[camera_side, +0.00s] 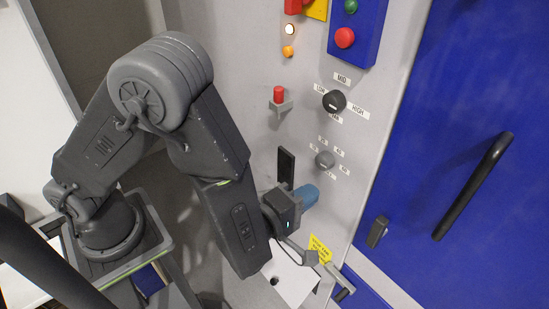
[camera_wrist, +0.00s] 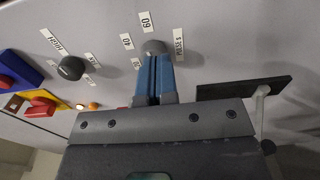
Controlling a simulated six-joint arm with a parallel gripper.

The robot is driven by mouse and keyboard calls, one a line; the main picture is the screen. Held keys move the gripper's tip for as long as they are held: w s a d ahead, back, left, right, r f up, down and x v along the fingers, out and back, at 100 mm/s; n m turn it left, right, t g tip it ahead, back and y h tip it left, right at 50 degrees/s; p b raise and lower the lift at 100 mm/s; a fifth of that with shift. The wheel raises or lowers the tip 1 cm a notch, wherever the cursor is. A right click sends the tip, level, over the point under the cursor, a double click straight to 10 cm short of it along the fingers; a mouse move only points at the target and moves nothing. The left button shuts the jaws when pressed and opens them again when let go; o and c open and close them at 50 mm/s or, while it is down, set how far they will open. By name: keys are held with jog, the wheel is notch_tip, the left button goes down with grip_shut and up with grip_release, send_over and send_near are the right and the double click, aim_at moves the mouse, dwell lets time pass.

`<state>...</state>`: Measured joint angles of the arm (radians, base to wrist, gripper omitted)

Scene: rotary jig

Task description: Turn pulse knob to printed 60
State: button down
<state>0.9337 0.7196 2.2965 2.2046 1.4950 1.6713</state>
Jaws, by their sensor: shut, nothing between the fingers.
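The pulse knob (camera_side: 325,159) is a small grey round knob on the grey panel, ringed by small white labels. In the wrist view the knob (camera_wrist: 153,47) sits just past my fingertips, partly hidden by them. The printed 60 label (camera_wrist: 146,22) is above it, the 40 label (camera_wrist: 126,41) is at its upper left, and the PULSE s label (camera_wrist: 178,42) is at its right. My gripper (camera_side: 313,190) has blue fingers, shut and empty, below the knob and apart from it in the side view. I cannot tell where the knob points.
A black LOW/MID/HIGH knob (camera_side: 334,102) is above the pulse knob. A red-topped part (camera_side: 279,95) and a black slotted plate (camera_side: 286,167) are to the left. A blue door with a black handle (camera_side: 473,186) is at right. A yellow label (camera_side: 320,249) is below.

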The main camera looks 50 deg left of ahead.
jog(key=shift+s+r, duration=0.15)
jog(key=shift+w+a+r, duration=0.1)
jog(key=shift+w+r, duration=0.2)
jog(key=shift+w, duration=0.7)
jog(key=shift+w+r, duration=0.35)
jog(key=shift+w, duration=0.65)
jog(key=shift+w+a+r, duration=0.1)
jog(key=shift+w+r, duration=0.2)
jog(key=shift+w, duration=0.7)
jog(key=shift+f, duration=0.5)
jog(key=shift+d, duration=0.25)
jog(key=shift+s, duration=0.2)
jog(key=s, duration=0.5)
jog(key=shift+s+d, duration=0.1)
jog(key=shift+s, duration=0.15)
